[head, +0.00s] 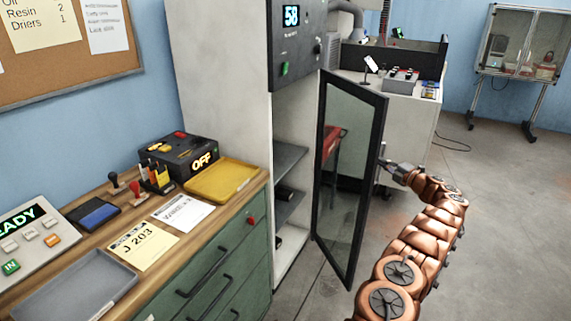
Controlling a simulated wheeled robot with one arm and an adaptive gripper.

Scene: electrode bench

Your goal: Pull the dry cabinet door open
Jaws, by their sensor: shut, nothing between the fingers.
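The dry cabinet (225,85) is a tall pale unit with a dark upper panel whose display reads 58. Its black-framed glass door (350,175) stands swung wide open, out to the right of the cabinet. Shelves (289,160) show inside the opening. A light metal handle (381,160) is on the door's outer edge. My gripper (388,165) is at the end of the copper-coloured arm, right by the handle. It is shut with nothing held. Whether it touches the handle is too small to tell.
A green drawer bench (225,275) with a wooden top stands at left, holding a yellow tray (221,180), a grey tray (75,292) and a black box reading OFF (178,156). A white workstation (412,130) stands behind the door. Floor at right is clear.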

